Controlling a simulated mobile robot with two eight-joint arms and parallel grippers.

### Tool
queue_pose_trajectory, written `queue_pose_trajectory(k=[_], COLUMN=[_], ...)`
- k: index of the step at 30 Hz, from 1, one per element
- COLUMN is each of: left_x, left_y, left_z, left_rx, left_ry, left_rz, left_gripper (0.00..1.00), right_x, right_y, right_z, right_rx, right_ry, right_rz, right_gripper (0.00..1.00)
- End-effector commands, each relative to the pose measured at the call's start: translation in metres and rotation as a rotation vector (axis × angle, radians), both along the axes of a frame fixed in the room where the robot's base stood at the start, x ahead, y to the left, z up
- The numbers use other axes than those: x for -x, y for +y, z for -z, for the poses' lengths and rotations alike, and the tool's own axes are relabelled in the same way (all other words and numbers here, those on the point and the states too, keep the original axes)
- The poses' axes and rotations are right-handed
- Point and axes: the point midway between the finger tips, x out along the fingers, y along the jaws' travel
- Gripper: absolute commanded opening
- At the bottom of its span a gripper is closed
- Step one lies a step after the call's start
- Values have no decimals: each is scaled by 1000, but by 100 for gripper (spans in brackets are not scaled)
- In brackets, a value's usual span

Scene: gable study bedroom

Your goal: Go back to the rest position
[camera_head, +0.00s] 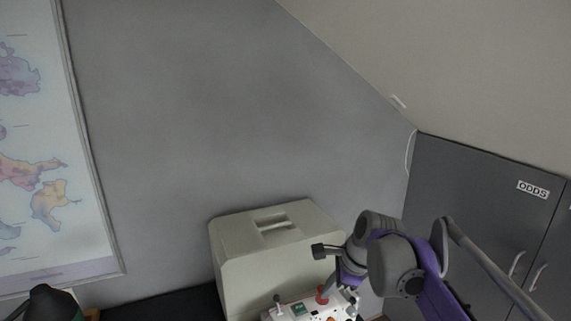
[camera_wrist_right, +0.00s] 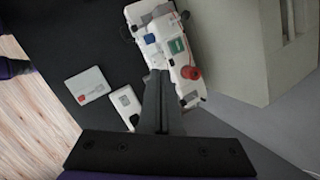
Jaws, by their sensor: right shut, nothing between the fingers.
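My right gripper (camera_head: 326,290) hangs from its purple and grey arm at the lower right of the head view, in front of a white device with knobs (camera_head: 300,309). In the right wrist view its dark fingers (camera_wrist_right: 158,76) are together with nothing between them. They overlap the white device (camera_wrist_right: 172,52) in the picture, which carries a red knob, a blue button and a green panel. I cannot tell whether they touch it. My left gripper does not show.
A large cream case (camera_head: 262,262) stands against the grey wall behind the device. Grey cabinets (camera_head: 480,190) stand at right under the sloping ceiling. On the dark surface (camera_wrist_right: 75,40) lie a pale card (camera_wrist_right: 87,86) and a small white item (camera_wrist_right: 125,104). A map (camera_head: 35,150) hangs at left.

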Motion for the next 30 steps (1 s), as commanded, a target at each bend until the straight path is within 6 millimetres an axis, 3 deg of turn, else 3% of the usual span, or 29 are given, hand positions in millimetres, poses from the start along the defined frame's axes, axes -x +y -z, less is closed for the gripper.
queue_pose_trajectory(k=[1, 8, 18, 24, 30], left_x=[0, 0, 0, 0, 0], left_y=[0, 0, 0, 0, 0], left_z=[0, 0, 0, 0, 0], left_rx=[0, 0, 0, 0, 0], left_ry=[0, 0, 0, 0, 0], left_rz=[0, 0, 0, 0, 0], left_gripper=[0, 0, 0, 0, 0], right_x=[19, 93, 203, 241, 251], right_y=[-6, -30, -63, -74, -77], right_z=[5, 38, 115, 152, 161], right_rx=[50, 300, 685, 834, 876], right_ry=[-41, -212, -372, -401, -405], right_rz=[-82, -498, -1122, -1372, -1444], right_gripper=[0, 0, 0, 0, 0])
